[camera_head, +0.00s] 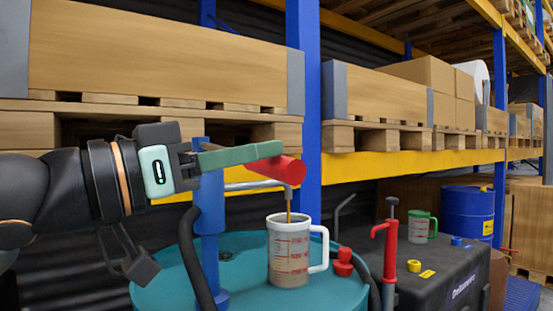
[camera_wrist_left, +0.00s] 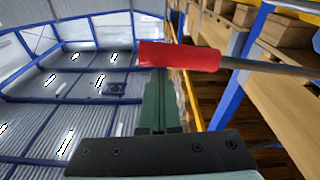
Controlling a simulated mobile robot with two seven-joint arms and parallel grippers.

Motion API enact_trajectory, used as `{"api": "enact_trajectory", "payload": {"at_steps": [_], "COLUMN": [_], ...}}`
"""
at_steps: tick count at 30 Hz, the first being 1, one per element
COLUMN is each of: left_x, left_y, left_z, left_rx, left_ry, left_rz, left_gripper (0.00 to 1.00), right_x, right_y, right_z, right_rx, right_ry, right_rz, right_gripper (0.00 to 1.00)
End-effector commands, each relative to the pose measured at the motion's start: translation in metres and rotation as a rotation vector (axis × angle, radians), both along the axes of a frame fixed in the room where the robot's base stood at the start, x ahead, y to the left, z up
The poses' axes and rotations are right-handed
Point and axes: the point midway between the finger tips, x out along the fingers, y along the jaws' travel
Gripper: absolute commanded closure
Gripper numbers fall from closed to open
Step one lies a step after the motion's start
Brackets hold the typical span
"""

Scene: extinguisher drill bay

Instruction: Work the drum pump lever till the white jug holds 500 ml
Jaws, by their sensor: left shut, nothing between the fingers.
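The white jug (camera_head: 282,278) stands upright on the teal drum (camera_head: 240,293), with red marks on its side. A thin brown stream (camera_head: 289,206) falls from the grey spout (camera_head: 252,185) into it. Brown liquid shows through the lower wall; its exact level is hard to read. The blue drum pump (camera_head: 210,235) rises from the drum. Its lever's red grip (camera_head: 280,171) also shows in the left wrist view (camera_wrist_left: 180,57), with a grey rod. My left gripper (camera_head: 272,150) is shut and empty, its green fingers against or just over the grip. My right gripper is out of view.
A red cap (camera_head: 344,262) sits beside the jug on the drum. A blue drum (camera_head: 468,212) stands behind. Shelving with boxes lines the back.

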Motion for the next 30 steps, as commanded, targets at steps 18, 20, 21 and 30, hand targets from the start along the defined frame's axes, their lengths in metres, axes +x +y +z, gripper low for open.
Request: {"api": "enact_trajectory", "payload": {"at_steps": [18, 20, 21, 30], "left_x": [-0.041, -0.041, -0.041, -0.041], "left_y": [0.061, 0.061, 0.061, 0.061], "left_z": [-0.008, -0.008, -0.008, -0.007], "left_rx": [-0.003, -0.003, -0.003, -0.004], "left_ry": [-0.005, -0.005, -0.005, -0.006], "left_rz": [0.004, 0.004, 0.004, 0.004], "left_gripper": [1.0, 1.0, 1.0, 1.0], "right_x": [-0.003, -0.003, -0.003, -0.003], "right_y": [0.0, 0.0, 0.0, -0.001], "right_z": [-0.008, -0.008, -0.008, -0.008], "right_rx": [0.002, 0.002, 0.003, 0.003], "right_ry": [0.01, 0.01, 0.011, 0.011], "right_rz": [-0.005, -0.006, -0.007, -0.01], "right_gripper": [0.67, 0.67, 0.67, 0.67]}}
